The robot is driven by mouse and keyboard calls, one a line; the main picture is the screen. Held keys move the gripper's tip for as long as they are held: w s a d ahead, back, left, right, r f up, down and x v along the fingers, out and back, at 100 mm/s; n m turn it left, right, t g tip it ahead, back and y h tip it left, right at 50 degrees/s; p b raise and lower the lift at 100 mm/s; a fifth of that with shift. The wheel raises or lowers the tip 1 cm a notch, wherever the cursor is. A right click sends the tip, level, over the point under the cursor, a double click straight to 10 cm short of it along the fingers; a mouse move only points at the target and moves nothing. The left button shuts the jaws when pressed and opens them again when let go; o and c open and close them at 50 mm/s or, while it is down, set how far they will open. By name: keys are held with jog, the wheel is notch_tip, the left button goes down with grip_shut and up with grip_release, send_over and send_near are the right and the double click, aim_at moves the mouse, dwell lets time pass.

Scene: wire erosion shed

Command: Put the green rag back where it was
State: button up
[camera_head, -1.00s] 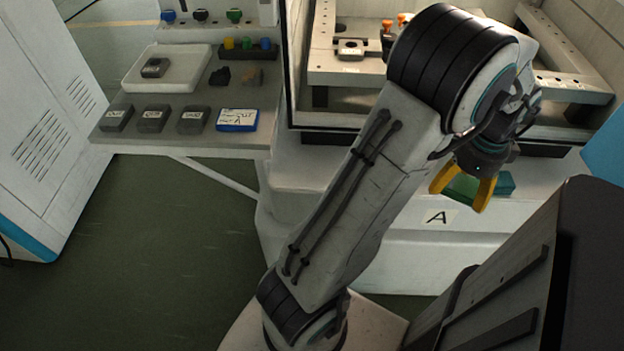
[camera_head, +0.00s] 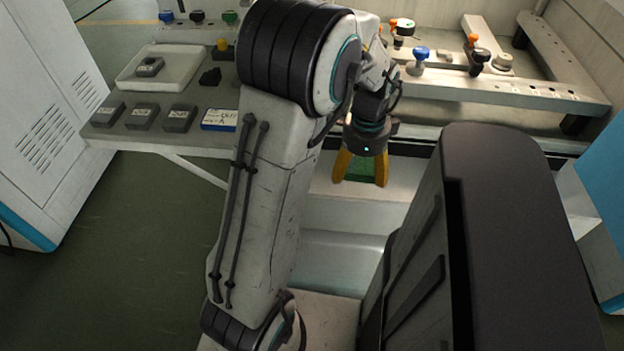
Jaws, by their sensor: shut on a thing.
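My gripper (camera_head: 362,180) has yellow fingers and hangs pointing down near the middle of the head view. It is shut on the green rag (camera_head: 361,168), which shows as a green patch between the fingers. The rag is in front of the white machine base, below the machine's work area. Most of the rag is hidden by the fingers. I cannot tell from this view how high it is above the surface behind it.
A grey side table (camera_head: 207,147) at left holds a white tray (camera_head: 130,80), several dark blocks and a blue-edged card (camera_head: 219,120). The machine's frame (camera_head: 520,92) carries clamps and knobs. A dark box-like body (camera_head: 510,190) stands at right. A white cabinet (camera_head: 45,120) stands far left.

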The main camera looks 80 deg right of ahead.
aim_at(317, 186)
jog(key=w+d+f, duration=0.1)
jog(key=w+f, duration=0.1)
jog(key=w, duration=0.1)
jog(key=w+d+f, duration=0.1)
jog(key=w+f, duration=0.1)
jog(key=w, duration=0.1)
jog(key=w+d+f, duration=0.1)
jog(key=w+f, duration=0.1)
jog(key=w, duration=0.1)
jog(key=shift+w+d+f, duration=0.15)
jog(key=shift+w+d, duration=0.2)
jog(key=shift+f+b, duration=0.35)
jog(key=shift+f, duration=1.65)
jog(key=shift+f, duration=0.1)
jog(key=shift+f, duration=0.1)
jog(key=o, duration=1.1)
jog(key=shift+c, duration=0.2)
notch_tip(317, 186, up, 12)
jog(key=p, duration=0.1)
jog(key=shift+r, duration=0.2)
jog(key=shift+n, duration=0.3)
